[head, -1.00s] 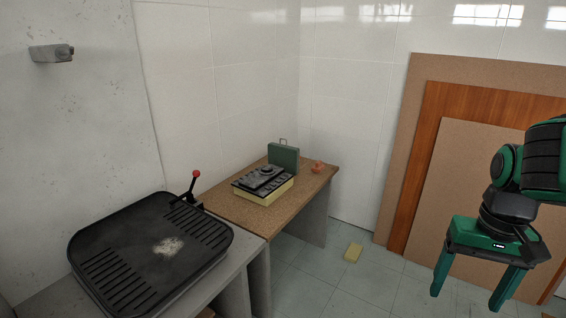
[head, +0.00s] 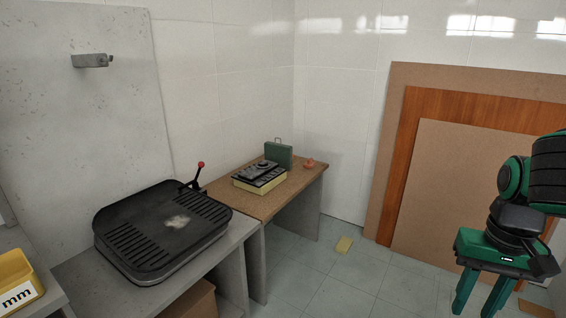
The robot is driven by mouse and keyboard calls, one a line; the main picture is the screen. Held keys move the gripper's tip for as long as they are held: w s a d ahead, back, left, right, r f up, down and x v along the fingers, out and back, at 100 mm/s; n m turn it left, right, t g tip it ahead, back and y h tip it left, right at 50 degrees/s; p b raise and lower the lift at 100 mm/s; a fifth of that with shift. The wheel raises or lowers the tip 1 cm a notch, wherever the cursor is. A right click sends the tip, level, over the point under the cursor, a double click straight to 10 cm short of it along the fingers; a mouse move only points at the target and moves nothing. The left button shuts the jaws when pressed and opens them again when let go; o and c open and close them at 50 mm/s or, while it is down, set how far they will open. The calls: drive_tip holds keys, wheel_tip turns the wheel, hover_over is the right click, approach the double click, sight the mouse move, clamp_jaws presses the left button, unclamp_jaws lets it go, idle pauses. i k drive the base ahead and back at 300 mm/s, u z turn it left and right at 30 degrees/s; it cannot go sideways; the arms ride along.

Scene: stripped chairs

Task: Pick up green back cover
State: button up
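A green upright box-like piece with a small handle or loop on top, which may be the green back cover (head: 279,154), stands at the back of the wooden table (head: 228,198), near the wall. Its lower front is partly hidden by a dark device on a yellow base (head: 260,180). My gripper (head: 478,300) is at the right edge of the view, pointing down, far from the green piece. Its two green fingers are apart with nothing between them.
A small orange object (head: 309,163) sits right of the green piece. A black grooved tray (head: 150,236) with a red-knobbed lever lies on the grey bench at left. Boards (head: 455,190) lean on the right wall. Open floor lies between.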

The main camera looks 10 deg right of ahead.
sight(282, 154)
drive_tip(key=z, duration=0.4)
drive_tip(key=i, duration=0.95)
drive_tip(key=z, duration=0.5)
drive_tip(key=i, duration=1.25)
drive_tip(key=u, duration=1)
drive_tip(key=i, duration=1.1)
drive_tip(key=u, duration=0.75)
